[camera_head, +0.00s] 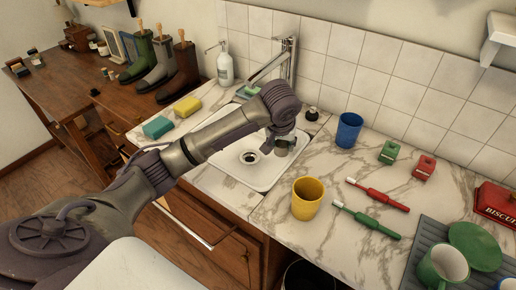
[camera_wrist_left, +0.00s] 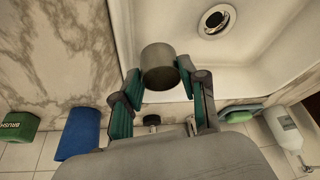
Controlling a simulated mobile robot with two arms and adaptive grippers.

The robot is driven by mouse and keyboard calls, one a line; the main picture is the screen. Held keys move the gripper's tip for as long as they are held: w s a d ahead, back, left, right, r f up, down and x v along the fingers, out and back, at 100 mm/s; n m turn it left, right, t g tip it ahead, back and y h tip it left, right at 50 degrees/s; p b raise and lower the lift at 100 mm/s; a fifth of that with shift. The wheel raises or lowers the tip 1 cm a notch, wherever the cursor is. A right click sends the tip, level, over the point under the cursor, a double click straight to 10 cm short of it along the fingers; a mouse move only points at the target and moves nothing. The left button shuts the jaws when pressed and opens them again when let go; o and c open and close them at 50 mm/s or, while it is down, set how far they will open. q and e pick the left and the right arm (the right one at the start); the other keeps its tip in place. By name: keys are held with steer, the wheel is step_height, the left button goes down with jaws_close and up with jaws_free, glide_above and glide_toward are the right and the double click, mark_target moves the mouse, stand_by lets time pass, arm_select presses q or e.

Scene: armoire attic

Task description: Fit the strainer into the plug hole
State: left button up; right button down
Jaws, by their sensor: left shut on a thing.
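The strainer appears as a small grey metal cylinder (camera_wrist_left: 158,66) between the fingertips of my left gripper (camera_wrist_left: 160,76) in the left wrist view. In the head view the strainer (camera_head: 281,151) shows small below my left gripper (camera_head: 283,141), over the right side of the white sink (camera_head: 232,167). The plug hole (camera_head: 250,157) is a dark round opening with a metal ring in the sink floor. It lies left of the strainer in the head view and beyond it to the upper right in the wrist view (camera_wrist_left: 217,20). The strainer is apart from the hole. My right gripper is not in view.
The tap (camera_head: 285,60) and soap bottle (camera_head: 225,65) stand behind the sink. A blue cup (camera_head: 349,130) and yellow cup (camera_head: 307,198) stand to its right on the marble counter. Teal (camera_head: 157,127) and yellow (camera_head: 187,106) sponges lie left. The sink floor around the hole is clear.

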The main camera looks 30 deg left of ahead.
arm_select(q)
steer(key=a+f, duration=0.2)
steer(key=a, duration=0.2)
steer(key=w+a+f, duration=0.1)
steer(key=a+f, duration=0.1)
steer(key=a, duration=0.2)
steer(key=a+f, duration=0.3)
steer(key=a, duration=0.1)
steer(key=shift+w+p, duration=0.25)
steer(key=shift+p, duration=0.05)
step_height(320, 180, down, 4)
steer(key=shift+a, duration=0.1)
steer(key=o, duration=1.1)
steer(key=shift+c, duration=0.2)
steer(key=shift+r, duration=0.15)
steer(key=v, duration=1.1)
steer(key=shift+r+p, duration=0.3)
steer(key=shift+r, duration=0.1)
steer(key=shift+s, duration=0.15)
